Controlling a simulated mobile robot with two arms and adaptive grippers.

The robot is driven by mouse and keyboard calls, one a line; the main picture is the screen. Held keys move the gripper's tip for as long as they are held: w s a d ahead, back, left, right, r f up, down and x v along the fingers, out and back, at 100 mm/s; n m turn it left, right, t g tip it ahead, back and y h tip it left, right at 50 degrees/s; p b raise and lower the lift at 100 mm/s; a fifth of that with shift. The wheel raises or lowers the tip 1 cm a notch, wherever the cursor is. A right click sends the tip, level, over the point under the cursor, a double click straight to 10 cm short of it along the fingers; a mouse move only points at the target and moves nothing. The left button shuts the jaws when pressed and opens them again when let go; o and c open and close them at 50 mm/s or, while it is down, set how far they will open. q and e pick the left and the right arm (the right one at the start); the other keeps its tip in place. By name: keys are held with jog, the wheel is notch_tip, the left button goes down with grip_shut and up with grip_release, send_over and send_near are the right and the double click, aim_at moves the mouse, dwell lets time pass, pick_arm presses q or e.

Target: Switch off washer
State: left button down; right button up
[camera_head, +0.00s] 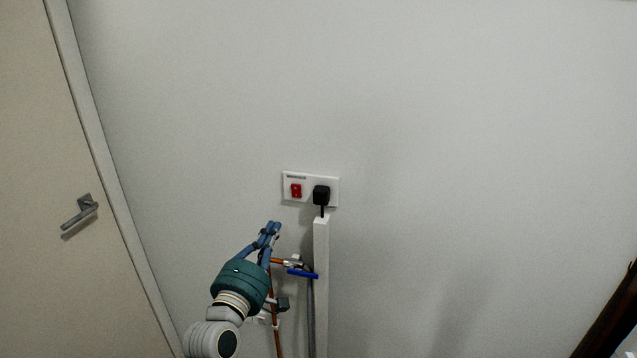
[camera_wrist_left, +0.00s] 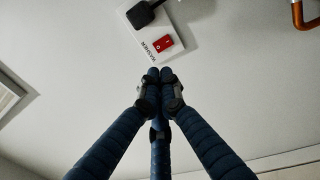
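The red washer switch (camera_head: 296,191) sits on the left half of a white wall plate (camera_head: 309,177). In the left wrist view the red switch (camera_wrist_left: 163,44) shows on the plate beside the word WASHER. Its on or off position is too small to tell. A black plug (camera_head: 321,195) is in the right half of the plate; it also shows in the wrist view (camera_wrist_left: 146,12). My left gripper (camera_head: 273,229) is below and left of the switch, apart from it. Its fingertips (camera_wrist_left: 159,78) are drawn together with nothing between them. My right gripper is not in view.
White trunking (camera_head: 321,290) runs down the wall below the plug. Copper pipe (camera_head: 276,335) and a valve with a blue lever (camera_head: 302,273) are close to my left gripper's right side. A door (camera_head: 60,150) with a handle (camera_head: 80,212) is at left. The wall around the plate is clear.

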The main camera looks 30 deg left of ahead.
pick_arm(q)
jog(key=p, duration=0.1)
send_near(293, 186)
jog(key=p+x, duration=0.2)
jog(key=x, duration=0.3)
jog(key=shift+w+r, duration=0.15)
jog(key=shift+w, duration=0.25)
jog(key=shift+w+a, duration=0.15)
jog(key=shift+w, duration=0.45)
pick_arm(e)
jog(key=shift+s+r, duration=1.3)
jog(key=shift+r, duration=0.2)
pick_arm(q)
jog(key=p, duration=0.1)
jog(key=r+p, duration=0.1)
jog(key=shift+w+a+g+p, duration=0.1)
jog(key=shift+w+g+p, duration=0.1)
jog(key=shift+g+p, duration=0.15)
jog(key=shift+f, duration=0.35)
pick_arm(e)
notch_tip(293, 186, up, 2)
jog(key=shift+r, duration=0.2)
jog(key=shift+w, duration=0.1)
